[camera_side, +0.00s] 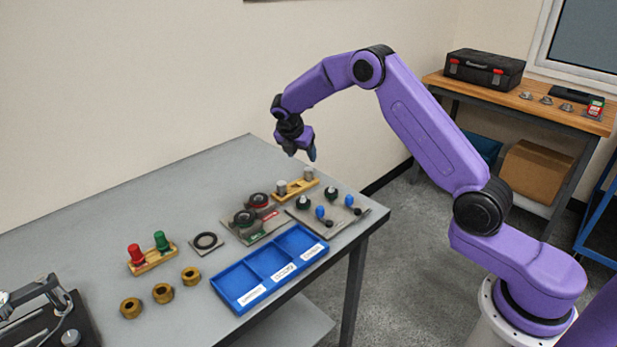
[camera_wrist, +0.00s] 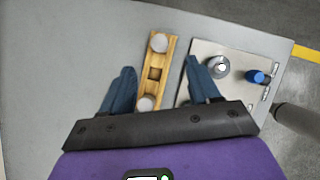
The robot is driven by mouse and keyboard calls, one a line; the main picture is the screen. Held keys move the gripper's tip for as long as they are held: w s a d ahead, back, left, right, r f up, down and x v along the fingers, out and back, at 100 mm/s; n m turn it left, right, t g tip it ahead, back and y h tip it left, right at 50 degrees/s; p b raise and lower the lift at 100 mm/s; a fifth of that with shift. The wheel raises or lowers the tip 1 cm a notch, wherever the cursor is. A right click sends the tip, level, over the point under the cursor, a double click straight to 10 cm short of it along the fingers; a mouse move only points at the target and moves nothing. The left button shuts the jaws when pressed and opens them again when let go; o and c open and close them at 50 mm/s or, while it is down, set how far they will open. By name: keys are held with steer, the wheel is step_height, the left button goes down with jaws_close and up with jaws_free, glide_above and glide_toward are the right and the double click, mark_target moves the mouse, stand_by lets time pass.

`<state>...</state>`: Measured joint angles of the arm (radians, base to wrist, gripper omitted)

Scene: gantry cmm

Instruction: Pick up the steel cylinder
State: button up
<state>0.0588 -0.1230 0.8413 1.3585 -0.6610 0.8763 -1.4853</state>
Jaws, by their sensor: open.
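Two steel cylinders stand upright in a wooden holder (camera_side: 295,188) near the table's far right edge, the left cylinder (camera_side: 281,188) and the right cylinder (camera_side: 308,174). In the wrist view the holder (camera_wrist: 154,75) shows a cylinder (camera_wrist: 159,42) at its upper end and another cylinder (camera_wrist: 146,103) at its lower end, with an empty square socket between. My gripper (camera_side: 301,153) is above the holder, apart from it. In the wrist view my gripper (camera_wrist: 160,70) is open and empty, its blue fingers on either side of the holder.
A plate with knobs and blue-topped pins (camera_side: 330,212) lies right beside the holder. A blue three-compartment tray (camera_side: 236,300), dial fixtures (camera_side: 250,222), a red and green plug stand (camera_side: 150,258) and brass rings (camera_side: 162,293) are nearer. The table's back left is clear.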

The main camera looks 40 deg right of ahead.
mark_target(308, 169)
steer(key=x, duration=1)
steer(key=shift+w+d+f, duration=0.1)
steer(key=shift+d+f, duration=0.1)
steer(key=shift+f, duration=0.1)
jaws_close()
